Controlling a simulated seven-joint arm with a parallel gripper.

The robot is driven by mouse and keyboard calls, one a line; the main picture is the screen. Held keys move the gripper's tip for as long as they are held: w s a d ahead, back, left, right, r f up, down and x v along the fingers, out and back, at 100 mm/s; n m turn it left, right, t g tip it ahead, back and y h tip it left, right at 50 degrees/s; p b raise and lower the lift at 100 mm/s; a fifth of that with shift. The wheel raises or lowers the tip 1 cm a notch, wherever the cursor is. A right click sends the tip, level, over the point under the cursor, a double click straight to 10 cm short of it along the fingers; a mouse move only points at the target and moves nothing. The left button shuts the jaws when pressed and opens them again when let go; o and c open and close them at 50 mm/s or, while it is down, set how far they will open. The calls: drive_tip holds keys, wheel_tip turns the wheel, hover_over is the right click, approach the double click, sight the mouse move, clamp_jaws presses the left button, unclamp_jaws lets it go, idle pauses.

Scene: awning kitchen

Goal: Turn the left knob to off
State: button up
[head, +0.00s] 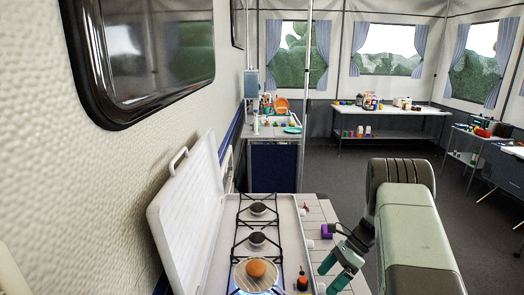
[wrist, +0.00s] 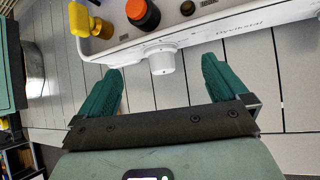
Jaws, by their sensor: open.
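A white round knob (wrist: 162,60) sticks out of the front panel of the white stove (head: 292,235). In the wrist view the knob lies between and slightly beyond the tips of my open gripper (wrist: 161,75), with gaps on both sides; touching is not visible. Its on or off mark cannot be read. In the head view my gripper (head: 331,272), with teal fingers, is beside the stove's right edge, close to its near end. A blue flame glow shows under the near burner, where a round brown item (head: 256,269) sits on a grate.
An orange-and-black item (wrist: 143,14) and a yellow item (wrist: 88,20) are on the stove edge above the knob. The stove's lid (head: 187,215) stands open against the wall. Farther off are a sink counter (head: 272,134) and a table (head: 388,110) with goods.

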sight(320, 288)
drive_tip(key=shift+a+r+v, duration=0.15)
drive_tip(key=shift+v, duration=0.9)
drive_tip(key=shift+a+r+v, duration=0.1)
drive_tip(key=shift+a+v, duration=0.05)
drive_tip(key=shift+v, duration=0.85)
drive_tip(key=shift+s, duration=0.15)
drive_tip(key=s+t, duration=0.1)
drive_tip(key=t, duration=0.1)
drive_tip(key=s+n+t, duration=0.1)
drive_tip(key=t, duration=0.1)
drive_tip(key=s+f+n+t, duration=0.1)
drive_tip(key=t, duration=0.1)
drive_tip(key=shift+s+d+f, duration=0.15)
drive_tip(key=shift+s+d, duration=0.15)
drive_tip(key=shift+x, duration=3)
drive_tip(key=shift+c, duration=0.2)
drive_tip(key=c, duration=1.4)
